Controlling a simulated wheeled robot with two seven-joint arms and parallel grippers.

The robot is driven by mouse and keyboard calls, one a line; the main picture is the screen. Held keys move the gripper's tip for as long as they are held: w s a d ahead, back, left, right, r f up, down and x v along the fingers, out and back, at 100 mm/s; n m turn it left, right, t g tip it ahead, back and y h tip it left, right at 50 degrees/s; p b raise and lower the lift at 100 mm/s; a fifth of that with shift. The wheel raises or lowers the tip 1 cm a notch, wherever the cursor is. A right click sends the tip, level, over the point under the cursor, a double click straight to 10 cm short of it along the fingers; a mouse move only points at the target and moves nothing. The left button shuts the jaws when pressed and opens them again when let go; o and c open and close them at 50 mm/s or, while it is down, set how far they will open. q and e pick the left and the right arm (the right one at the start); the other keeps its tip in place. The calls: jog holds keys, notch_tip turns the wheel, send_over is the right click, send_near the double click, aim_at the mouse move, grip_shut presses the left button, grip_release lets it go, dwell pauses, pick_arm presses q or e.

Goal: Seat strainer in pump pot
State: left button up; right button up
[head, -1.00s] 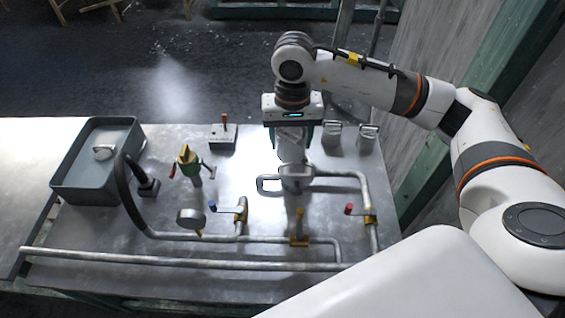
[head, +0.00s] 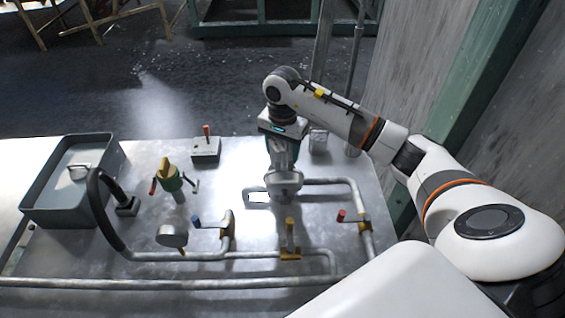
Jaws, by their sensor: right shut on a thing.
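My right gripper (head: 284,150) points down over the pump pot and is shut on a pale metal piece, seemingly the strainer (head: 284,163). Its lower end meets or lies in front of the pot's mouth; I cannot tell how deep it sits. The gripper and held piece hide much of the pot's opening. My left gripper is out of view.
A grey bin (head: 40,205) stands at the left beside a black hose (head: 103,215). A yellow-green valve (head: 170,178), a round gauge (head: 172,237), a switch box (head: 206,148) and a small metal canister (head: 318,138) stand on the bench. Pipes with coloured levers run along the front.

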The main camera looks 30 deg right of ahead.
aim_at(282, 161)
jog(key=shift+f, duration=2.2)
jog(key=shift+d+f+b, duration=0.1)
jog(key=shift+f+b, duration=0.5)
jog(key=shift+f, duration=0.05)
jog(key=o, duration=1)
jog(key=shift+o, duration=0.2)
